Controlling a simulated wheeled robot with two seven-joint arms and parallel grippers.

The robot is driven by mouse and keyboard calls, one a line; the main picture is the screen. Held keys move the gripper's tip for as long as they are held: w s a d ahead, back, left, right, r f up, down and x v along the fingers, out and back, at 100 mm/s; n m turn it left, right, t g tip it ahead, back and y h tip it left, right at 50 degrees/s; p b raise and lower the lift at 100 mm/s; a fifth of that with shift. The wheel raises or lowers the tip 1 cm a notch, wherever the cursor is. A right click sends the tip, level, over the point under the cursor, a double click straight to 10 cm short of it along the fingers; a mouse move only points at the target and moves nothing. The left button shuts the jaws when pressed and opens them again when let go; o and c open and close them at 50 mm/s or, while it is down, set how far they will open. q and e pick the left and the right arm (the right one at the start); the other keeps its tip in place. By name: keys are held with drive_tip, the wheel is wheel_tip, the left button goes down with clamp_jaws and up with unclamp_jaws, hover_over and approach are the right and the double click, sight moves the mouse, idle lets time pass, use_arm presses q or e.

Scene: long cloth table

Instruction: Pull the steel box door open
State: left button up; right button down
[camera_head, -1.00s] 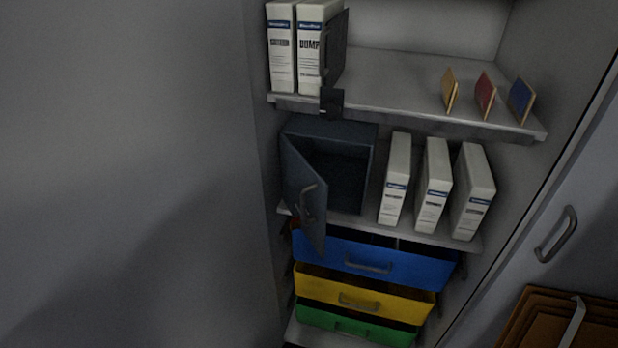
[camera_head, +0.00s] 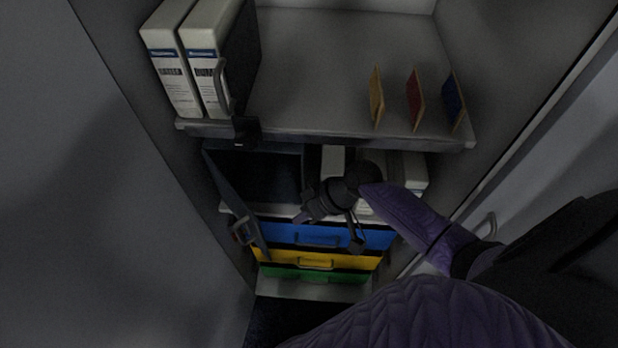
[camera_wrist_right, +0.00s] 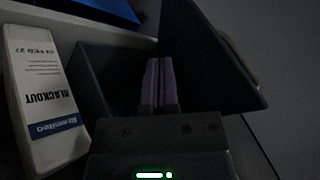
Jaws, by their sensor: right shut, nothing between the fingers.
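The steel box (camera_head: 278,172) is a dark blue-grey box on the shelf below the binders. Its door (camera_head: 234,196) stands swung out on the left, with a handle (camera_head: 243,231) low on its outer face. My right gripper (camera_head: 304,216) is in front of the box, to the right of the door and apart from its handle. In the right wrist view, the two fingers (camera_wrist_right: 158,84) are together with nothing between them. The door (camera_wrist_right: 212,62) is to their right and the dark box (camera_wrist_right: 107,75) to their left. My left gripper is not in view.
White binders (camera_head: 333,160) stand right of the box, partly hidden by my right arm; one (camera_wrist_right: 42,95) is close in the wrist view. Above are a shelf (camera_head: 325,134) and more binders (camera_head: 185,65). Blue (camera_head: 318,236), yellow (camera_head: 318,260) and green (camera_head: 312,275) drawers are below.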

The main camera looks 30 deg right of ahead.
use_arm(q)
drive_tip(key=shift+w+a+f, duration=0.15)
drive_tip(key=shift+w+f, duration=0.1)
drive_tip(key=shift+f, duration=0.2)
use_arm(e)
drive_tip(key=a+f, duration=0.3)
drive_tip(key=a, duration=0.3)
drive_tip(key=shift+w+a+f, duration=0.15)
drive_tip(key=shift+w+f, duration=0.1)
drive_tip(key=shift+w, duration=0.05)
